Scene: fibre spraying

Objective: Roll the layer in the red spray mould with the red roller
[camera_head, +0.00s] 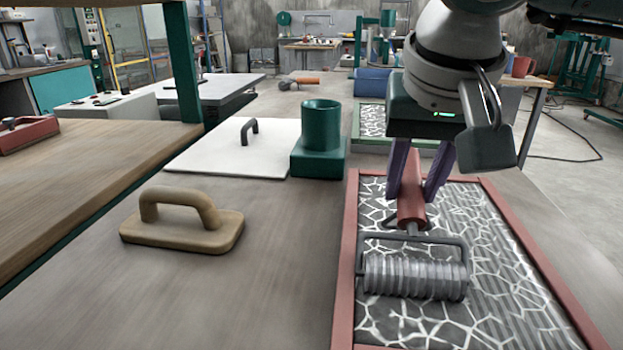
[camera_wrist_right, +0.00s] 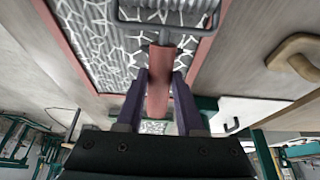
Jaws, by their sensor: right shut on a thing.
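The red spray mould (camera_head: 347,262) is a red-framed tray at the lower right of the head view. Its layer (camera_head: 490,250) is dark with a web of white strands. My right gripper (camera_head: 416,195) is shut on the red handle of the red roller (camera_head: 415,277). The roller's grey ribbed drum is over the near left part of the layer; I cannot tell whether it touches. In the right wrist view the gripper (camera_wrist_right: 160,95) holds the handle, with the roller's drum (camera_wrist_right: 165,12) at the top edge. My left gripper is not in view.
A tan float with a handle (camera_head: 185,222) lies left of the mould. A green cylinder on a block (camera_head: 320,140) and a white board with a dark handle (camera_head: 235,150) are behind it. A green-framed mould (camera_head: 400,143) lies beyond.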

